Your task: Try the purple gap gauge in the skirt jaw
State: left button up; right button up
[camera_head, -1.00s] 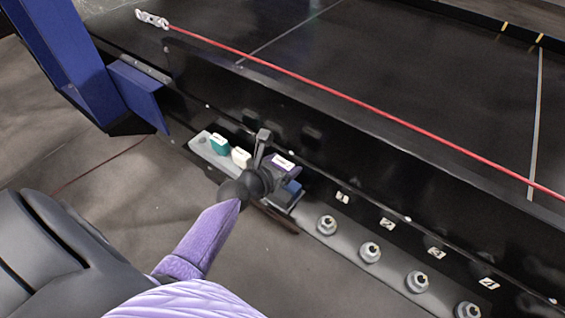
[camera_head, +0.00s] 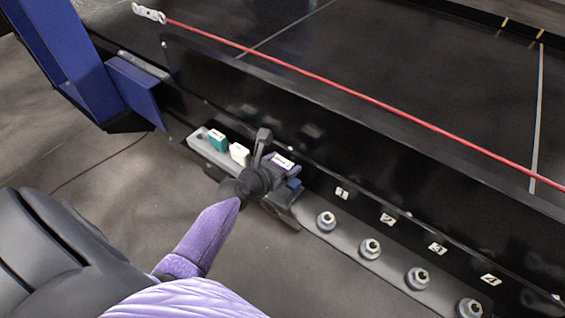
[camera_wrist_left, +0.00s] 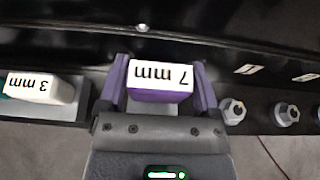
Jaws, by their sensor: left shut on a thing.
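The purple gap gauge (camera_head: 283,160) has a white label on top, which reads 7 mm in the left wrist view (camera_wrist_left: 162,91). My left gripper (camera_head: 268,172) is shut on it, with one purple finger on each side of the gauge (camera_wrist_left: 162,75). The gauge is at the grey ledge along the conveyor's side. The gripper hides its lower part, so I cannot tell whether it touches the ledge. I cannot make out the skirt jaw clearly. My right gripper is not in view.
A teal gauge (camera_head: 217,140) and a white gauge (camera_head: 240,155) marked 3 mm stand left of my gripper. Several bolts (camera_head: 326,221) stick up farther right. A red cord (camera_head: 350,92) runs above.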

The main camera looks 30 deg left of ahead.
pick_arm(q)
jog(key=shift+f+b, duration=1.15)
jog(key=shift+f, duration=0.25)
jog(key=shift+r, duration=0.1)
notch_tip(320, 180, up, 4)
jog(key=p, duration=0.4)
jog(key=shift+p, duration=0.3)
jog(key=shift+f+b, duration=2)
jog(key=shift+f, duration=0.2)
jog(key=shift+r, duration=0.1)
notch_tip(320, 180, up, 4)
jog(key=p, duration=0.4)
jog(key=shift+r+p, duration=0.1)
jog(key=shift+p, duration=0.25)
jog(key=shift+f+b, duration=2.05)
jog(key=shift+f, duration=0.15)
